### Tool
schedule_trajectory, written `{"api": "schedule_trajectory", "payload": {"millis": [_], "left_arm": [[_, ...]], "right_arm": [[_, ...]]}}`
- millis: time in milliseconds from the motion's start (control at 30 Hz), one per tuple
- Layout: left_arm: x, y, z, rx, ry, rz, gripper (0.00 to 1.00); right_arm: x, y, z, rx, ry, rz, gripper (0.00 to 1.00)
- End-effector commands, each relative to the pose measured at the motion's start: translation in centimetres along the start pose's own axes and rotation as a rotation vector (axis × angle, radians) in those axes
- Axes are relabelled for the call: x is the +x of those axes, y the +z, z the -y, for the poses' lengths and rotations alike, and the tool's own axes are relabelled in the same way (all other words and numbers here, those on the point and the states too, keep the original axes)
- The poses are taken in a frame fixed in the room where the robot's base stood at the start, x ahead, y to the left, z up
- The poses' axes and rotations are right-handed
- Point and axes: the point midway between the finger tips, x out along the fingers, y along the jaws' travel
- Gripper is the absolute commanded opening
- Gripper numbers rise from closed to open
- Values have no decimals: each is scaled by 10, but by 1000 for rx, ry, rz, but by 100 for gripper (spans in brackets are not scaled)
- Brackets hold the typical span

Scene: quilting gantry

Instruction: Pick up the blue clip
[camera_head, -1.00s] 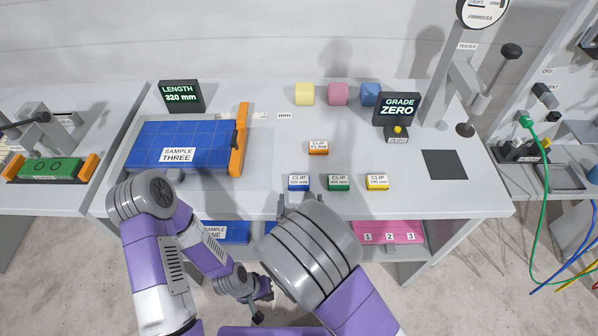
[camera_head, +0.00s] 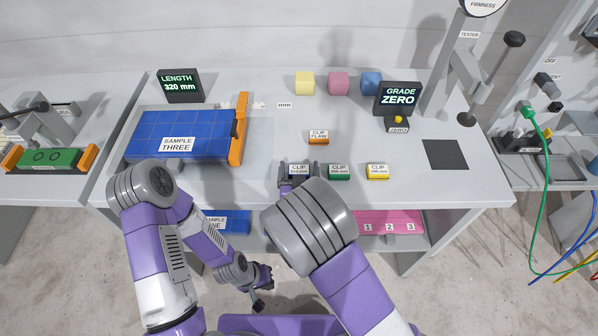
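The blue clip (camera_head: 298,169), with a white label, lies on the table at the left end of a row of clips. My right gripper (camera_head: 298,177) is at the clip, with its fingers one on each side of it. The fingers look open around the clip, and the clip still rests on the table. The gripper's body and wrist hide the clip's near side. My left gripper (camera_head: 265,288) hangs low in front of the table, open and empty.
The green clip (camera_head: 339,172) sits just right of the blue one, then the yellow clip (camera_head: 377,172). The orange flaw clip (camera_head: 318,138) lies behind. Blue sample three (camera_head: 165,128) is at left; a dark square pad (camera_head: 446,155) is at right.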

Motion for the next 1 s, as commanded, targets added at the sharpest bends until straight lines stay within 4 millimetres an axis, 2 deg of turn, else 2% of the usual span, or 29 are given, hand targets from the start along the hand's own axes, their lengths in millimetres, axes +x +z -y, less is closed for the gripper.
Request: {"api": "schedule_trajectory", "payload": {"millis": [33, 300, 533, 633, 1000], "left_arm": [[0, 0, 0, 0, 0, 0, 0], [0, 0, 0, 0, 0, 0, 0], [0, 0, 0, 0, 0, 0, 0], [-4, 0, -1, 0, 0, 0, 0], [-25, 1, -9, 0, 0, 0, 0]], "right_arm": [[0, 0, 0, 0, 0, 0, 78], [0, 0, 0, 0, 0, 0, 38], [0, -2, 0, 1, 0, -1, 38], [-2, -11, 0, 2, 0, -3, 38], [-13, -82, 0, 4, -2, -3, 38]]}}
